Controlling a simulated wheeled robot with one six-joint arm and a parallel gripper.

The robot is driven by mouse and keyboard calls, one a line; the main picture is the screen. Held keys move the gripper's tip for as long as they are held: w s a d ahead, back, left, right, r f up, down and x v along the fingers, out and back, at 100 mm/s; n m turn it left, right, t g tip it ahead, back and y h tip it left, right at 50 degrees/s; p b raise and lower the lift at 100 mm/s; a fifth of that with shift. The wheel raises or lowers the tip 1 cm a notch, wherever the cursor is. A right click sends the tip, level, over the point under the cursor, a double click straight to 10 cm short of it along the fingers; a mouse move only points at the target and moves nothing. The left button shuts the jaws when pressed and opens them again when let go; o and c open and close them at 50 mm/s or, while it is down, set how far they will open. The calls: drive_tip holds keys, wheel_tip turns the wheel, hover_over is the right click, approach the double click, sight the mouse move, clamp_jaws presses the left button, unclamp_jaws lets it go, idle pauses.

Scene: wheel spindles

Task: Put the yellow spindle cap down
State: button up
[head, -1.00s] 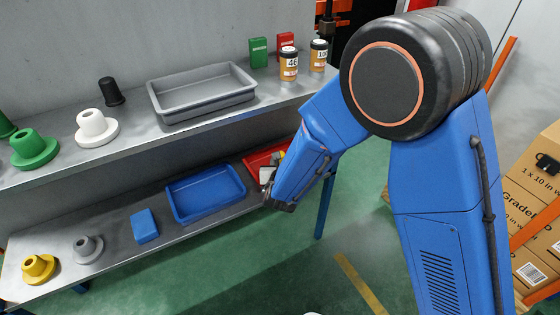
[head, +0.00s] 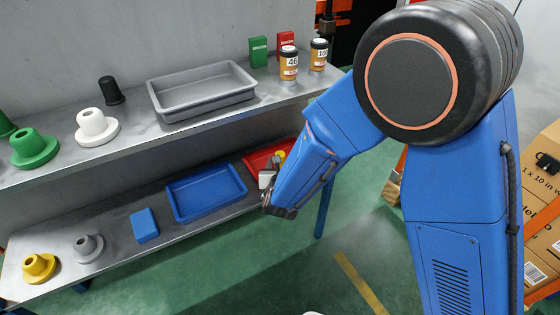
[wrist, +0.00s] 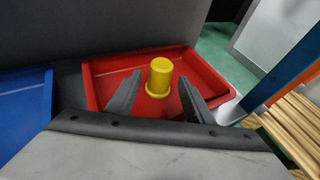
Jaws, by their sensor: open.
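The yellow spindle cap (wrist: 160,72) stands upright in the red tray (wrist: 95,85), near the tray's middle. In the head view the cap (head: 280,155) shows only partly past my gripper, and the red tray (head: 257,161) is partly hidden by my arm. My gripper (wrist: 160,88) is open. Its two fingers point toward the cap, one to each side of it in the picture, with a visible gap between them and the cap. In the head view my gripper (head: 267,176) is at the red tray's near side.
A blue tray (head: 178,209) lies beside the red one on the lower shelf. Further left are a blue block (head: 144,225), a grey flanged spindle (head: 87,247) and a yellow one (head: 38,267). The upper shelf, with a grey tray (head: 200,107), is above.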

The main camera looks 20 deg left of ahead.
drive_tip(key=v, duration=0.8)
drive_tip(key=shift+s+d, duration=0.1)
